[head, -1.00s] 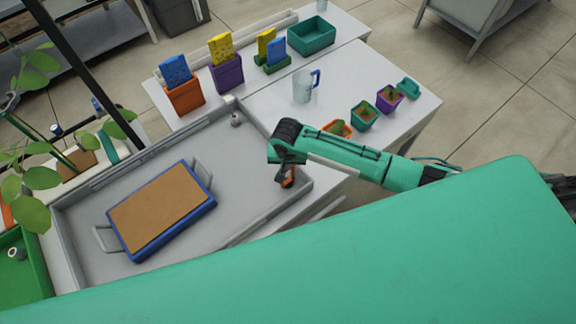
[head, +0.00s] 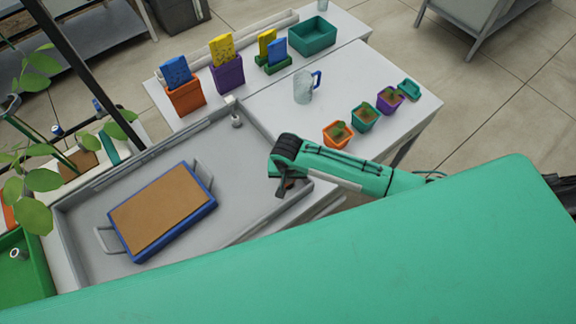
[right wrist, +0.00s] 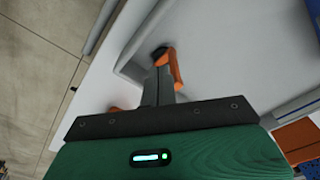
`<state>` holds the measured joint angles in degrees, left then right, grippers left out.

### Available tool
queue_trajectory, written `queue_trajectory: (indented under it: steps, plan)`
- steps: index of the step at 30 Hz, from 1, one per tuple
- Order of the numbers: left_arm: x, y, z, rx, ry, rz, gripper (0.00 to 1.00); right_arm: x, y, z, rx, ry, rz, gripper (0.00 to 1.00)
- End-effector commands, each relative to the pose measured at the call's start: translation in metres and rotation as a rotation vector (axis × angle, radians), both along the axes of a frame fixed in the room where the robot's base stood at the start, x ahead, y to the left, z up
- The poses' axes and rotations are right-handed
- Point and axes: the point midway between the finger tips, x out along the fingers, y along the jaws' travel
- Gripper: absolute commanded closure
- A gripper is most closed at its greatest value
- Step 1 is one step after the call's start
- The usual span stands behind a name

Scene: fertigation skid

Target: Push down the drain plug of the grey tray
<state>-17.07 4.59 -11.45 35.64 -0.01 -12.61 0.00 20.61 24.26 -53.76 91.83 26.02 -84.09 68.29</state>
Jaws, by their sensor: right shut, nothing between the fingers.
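The grey tray (head: 82,238) lies on the bench at the left middle of the head view. Its drain plug (head: 236,121), a small pale grey knob, stands up at the tray's far corner. My right gripper (head: 281,191) is shut and empty, pointing down over the tray's right end, apart from the plug and nearer the camera. The plug does not show there. My left gripper is out of view.
A blue-rimmed tray with a brown top and handles (head: 160,212) lies inside the grey tray. A green tray (head: 35,279) with a similar knob (head: 18,254) is at left. Small pots (head: 338,135), a jug (head: 305,88) and sponge holders (head: 186,96) stand behind.

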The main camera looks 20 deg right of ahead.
Motion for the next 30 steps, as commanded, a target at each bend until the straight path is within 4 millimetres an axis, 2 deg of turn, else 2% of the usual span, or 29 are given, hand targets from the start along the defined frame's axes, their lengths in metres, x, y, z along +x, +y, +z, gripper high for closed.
queue_trajectory:
  steps: [5,8,21,25,30]
  plan:
    - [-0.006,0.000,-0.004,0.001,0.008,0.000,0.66,0.001,0.001,0.012,0.002,-0.006,-0.001,1.00]
    - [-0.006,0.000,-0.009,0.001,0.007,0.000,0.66,0.000,0.001,0.026,0.002,-0.007,0.000,1.00]
    - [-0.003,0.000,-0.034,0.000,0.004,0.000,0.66,-0.012,0.005,0.115,0.002,0.001,0.003,1.00]
    - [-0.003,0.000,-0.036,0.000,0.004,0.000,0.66,-0.014,0.006,0.129,0.000,0.004,0.003,1.00]
    - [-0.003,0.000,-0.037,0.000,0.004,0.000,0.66,-0.015,0.005,0.135,-0.002,0.007,0.003,1.00]
